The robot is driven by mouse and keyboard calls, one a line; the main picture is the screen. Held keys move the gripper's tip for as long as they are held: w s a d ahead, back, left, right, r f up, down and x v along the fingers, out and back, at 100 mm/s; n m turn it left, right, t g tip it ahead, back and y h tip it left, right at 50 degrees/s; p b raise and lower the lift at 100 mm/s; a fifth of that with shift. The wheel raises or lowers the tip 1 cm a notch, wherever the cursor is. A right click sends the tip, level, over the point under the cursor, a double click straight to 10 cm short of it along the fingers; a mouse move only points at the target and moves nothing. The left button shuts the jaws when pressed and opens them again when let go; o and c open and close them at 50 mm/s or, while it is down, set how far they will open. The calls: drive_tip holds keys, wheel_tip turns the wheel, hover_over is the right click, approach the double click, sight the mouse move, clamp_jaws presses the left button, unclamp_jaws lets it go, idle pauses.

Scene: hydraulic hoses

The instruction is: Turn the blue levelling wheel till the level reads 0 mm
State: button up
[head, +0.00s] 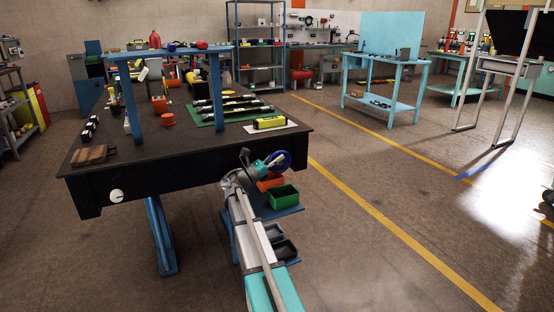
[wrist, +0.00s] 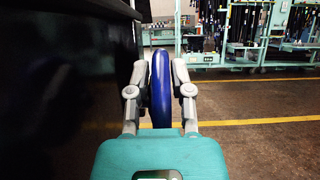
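The blue levelling wheel (head: 284,156) is at the front right corner of the dark workbench (head: 160,163). In the wrist view, the wheel (wrist: 161,88) is seen edge-on between my gripper's two fingers (wrist: 160,75). My gripper (head: 270,165) is at the wheel in the head view, with one finger on each side of the rim. The gaps are too small to tell whether the fingers press on it. A yellow level (head: 270,122) lies on a white sheet on the bench top, and its reading is too small to make out.
The bench's dark side (wrist: 65,90) stands close on the left in the wrist view. Green (head: 283,196) and orange (head: 269,182) bins are below the wheel, close to my arm. A white round knob or dial (head: 117,196) is on the bench front.

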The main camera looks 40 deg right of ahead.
drive_tip(key=shift+o, duration=1.3)
drive_tip(key=shift+d+r+y+p, duration=0.1)
drive_tip(key=shift+r+y+p, duration=0.1)
drive_tip(key=shift+y+p, duration=0.5)
drive_tip(key=shift+s+p, duration=0.1)
drive_tip(key=shift+p, duration=0.8)
drive_tip(key=y+p, duration=0.1)
drive_tip(key=p, duration=0.1)
drive_tip(key=t+y+p, duration=0.1)
drive_tip(key=y+p, duration=0.1)
drive_tip(key=shift+d+r+p, duration=0.1)
drive_tip(key=shift+d+p, duration=0.25)
drive_tip(key=shift+p, duration=0.05)
drive_tip(key=s+v, duration=0.1)
drive_tip(key=v, duration=1.3)
drive_tip(key=s+a+f+m+t+y+p, duration=0.1)
drive_tip(key=s+a+m+y+p, duration=0.4)
drive_tip(key=a, duration=0.4)
drive_tip(key=s+a+f+m+t+y+p, duration=0.1)
drive_tip(key=s+a+m+t+y+p, duration=0.1)
drive_tip(key=s+a+m+y+p, duration=0.3)
drive_tip(key=shift+s+a+t+y+p, duration=0.3)
drive_tip(key=shift+s+a+y+p, duration=0.8)
drive_tip(key=shift+a+p, duration=1)
